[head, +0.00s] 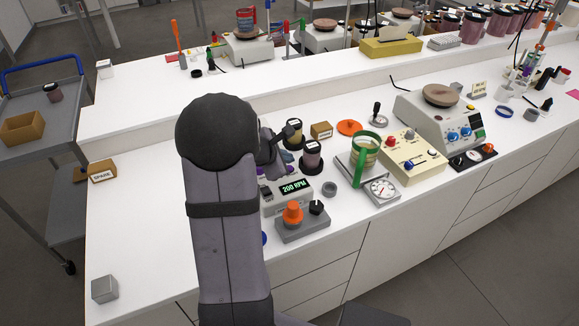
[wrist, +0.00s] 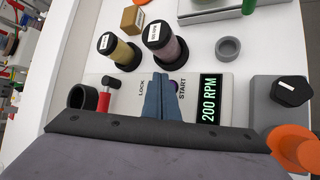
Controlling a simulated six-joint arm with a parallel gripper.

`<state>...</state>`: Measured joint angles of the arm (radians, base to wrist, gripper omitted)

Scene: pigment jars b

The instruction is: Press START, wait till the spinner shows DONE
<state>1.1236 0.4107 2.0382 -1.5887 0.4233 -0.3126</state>
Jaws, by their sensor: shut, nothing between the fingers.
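The spinner (wrist: 228,88) is a pale unit with LOCK and START lettering on its top. Its green-lit display (wrist: 209,98) reads 200 RPM; the display also shows in the head view (head: 294,187). In the head view my gripper (head: 277,165) is by the spinner, partly behind my arm.
A yellow jar (wrist: 122,53) and a mauve jar (wrist: 167,46) stand just beyond the spinner. A red-handled lever (wrist: 103,100) is left of LOCK. A grey ring (wrist: 228,48), a black knob (wrist: 292,92) and an orange knob (wrist: 296,145) lie to the right.

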